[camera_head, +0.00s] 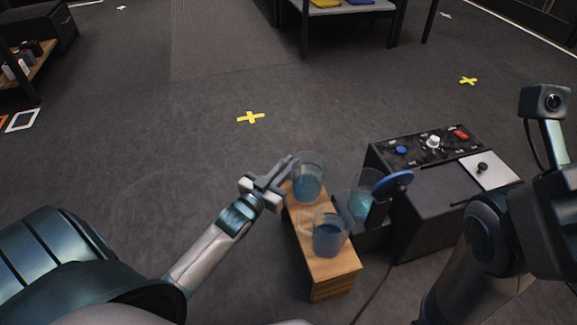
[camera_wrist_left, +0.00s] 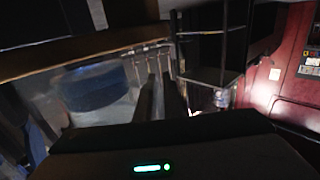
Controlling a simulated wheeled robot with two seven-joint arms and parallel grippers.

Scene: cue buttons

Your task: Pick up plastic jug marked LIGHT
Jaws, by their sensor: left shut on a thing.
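A clear plastic jug (camera_head: 308,182) with blue liquid stands upright at the far end of a wooden bench (camera_head: 330,268). A second such jug (camera_head: 328,238) stands at the near end. A third clear jug (camera_head: 362,203) with blue liquid is right of the bench, partly behind a blue disc. I cannot read a LIGHT mark on any of them. My left gripper (camera_head: 284,172) is at the left side of the far jug, shut on its handle side; the handle itself is hard to see. In the left wrist view a blurred jug with blue liquid (camera_wrist_left: 95,88) is left of the fingers (camera_wrist_left: 160,88).
A dark console (camera_head: 432,205) with a blue button (camera_head: 401,150), a white knob (camera_head: 433,141) and a red button (camera_head: 461,134) stands to the right. A blue disc (camera_head: 393,183) sits beside it. The floor left of the bench is clear, with a yellow cross (camera_head: 250,117).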

